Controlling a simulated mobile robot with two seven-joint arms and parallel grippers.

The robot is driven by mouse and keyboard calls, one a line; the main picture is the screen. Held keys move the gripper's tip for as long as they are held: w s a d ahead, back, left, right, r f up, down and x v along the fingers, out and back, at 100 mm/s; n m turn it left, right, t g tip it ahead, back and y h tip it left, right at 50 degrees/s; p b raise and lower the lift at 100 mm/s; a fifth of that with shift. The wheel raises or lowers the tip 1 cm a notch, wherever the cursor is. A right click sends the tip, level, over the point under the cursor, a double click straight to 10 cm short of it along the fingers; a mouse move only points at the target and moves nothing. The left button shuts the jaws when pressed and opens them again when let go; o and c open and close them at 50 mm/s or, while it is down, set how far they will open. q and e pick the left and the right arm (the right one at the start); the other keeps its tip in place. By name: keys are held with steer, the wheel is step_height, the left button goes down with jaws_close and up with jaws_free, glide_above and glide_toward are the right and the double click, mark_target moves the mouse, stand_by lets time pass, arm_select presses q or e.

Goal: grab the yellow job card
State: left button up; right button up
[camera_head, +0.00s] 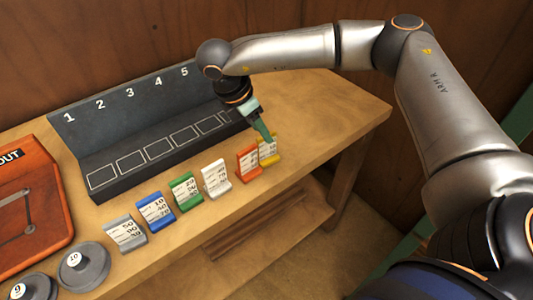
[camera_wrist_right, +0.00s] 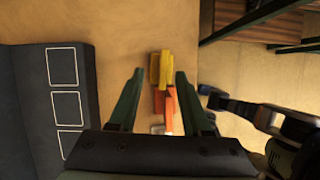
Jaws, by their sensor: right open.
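The yellow job card (camera_head: 268,150) stands at the right end of a row of cards on the wooden table. It is partly hidden behind my right gripper in the head view. My right gripper (camera_head: 268,136) is at the card, pointing down. In the right wrist view, the yellow card (camera_wrist_right: 160,69) shows just beyond the fingertips, in line with the gap. The open fingers of the right gripper (camera_wrist_right: 158,74) stand on both sides, with the orange card (camera_wrist_right: 170,108) between them and nearer the palm. My left gripper is not in view.
White (camera_head: 216,178), green (camera_head: 185,190), blue (camera_head: 156,210) and grey (camera_head: 125,233) cards continue the row leftward. A dark numbered rack (camera_head: 115,150) stands behind. Round weights (camera_head: 84,268) and an orange board (camera_head: 40,225) are at left. The table's right end is clear.

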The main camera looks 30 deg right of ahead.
mark_target(267, 156)
steer(key=x, duration=0.4)
steer(key=shift+s+f+p, duration=0.1)
steer(key=shift+s+p, duration=0.1)
steer(key=shift+p, duration=0.1)
steer(key=shift+c, duration=0.4)
jaws_close()
stand_by(0.7)
